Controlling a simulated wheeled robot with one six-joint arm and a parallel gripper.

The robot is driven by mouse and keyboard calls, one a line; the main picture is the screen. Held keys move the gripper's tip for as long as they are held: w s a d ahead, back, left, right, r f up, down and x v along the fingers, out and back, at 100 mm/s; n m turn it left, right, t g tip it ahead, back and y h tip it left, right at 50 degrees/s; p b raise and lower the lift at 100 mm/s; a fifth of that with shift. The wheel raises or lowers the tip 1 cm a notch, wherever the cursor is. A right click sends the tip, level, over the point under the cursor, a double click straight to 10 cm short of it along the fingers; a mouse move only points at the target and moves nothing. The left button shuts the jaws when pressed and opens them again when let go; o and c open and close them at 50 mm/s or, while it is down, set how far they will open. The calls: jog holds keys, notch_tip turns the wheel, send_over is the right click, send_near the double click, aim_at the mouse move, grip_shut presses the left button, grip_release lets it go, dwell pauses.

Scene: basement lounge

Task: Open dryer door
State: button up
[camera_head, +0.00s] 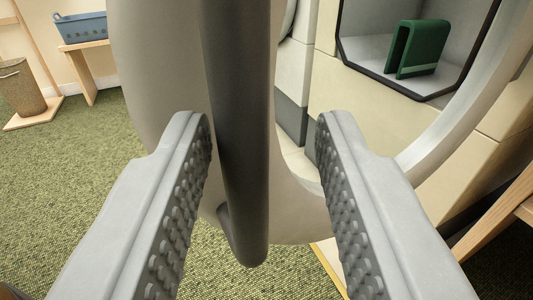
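The dryer door appears as a large pale rounded frame (155,70) filling the middle of the view. Its dark grey handle (240,110) runs upright and bends back toward the door at its lower end. My gripper (262,125) is open, with the handle between its two fingers, closer to the left finger. A gap shows between the handle and the right finger; I cannot tell whether the left finger touches it. The door's hinge side and latch are not clear, and I cannot tell how far open it stands.
A dark-rimmed grey opening (360,85) in a cream front holds a green folded item (418,48) at upper right. Wooden legs (490,215) stand at right. A blue basket (80,28) on a wooden bench and a wicker bin (22,88) are at far left. Green carpet (75,170) is clear at left.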

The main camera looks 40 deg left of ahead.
jog(key=v, duration=1.6)
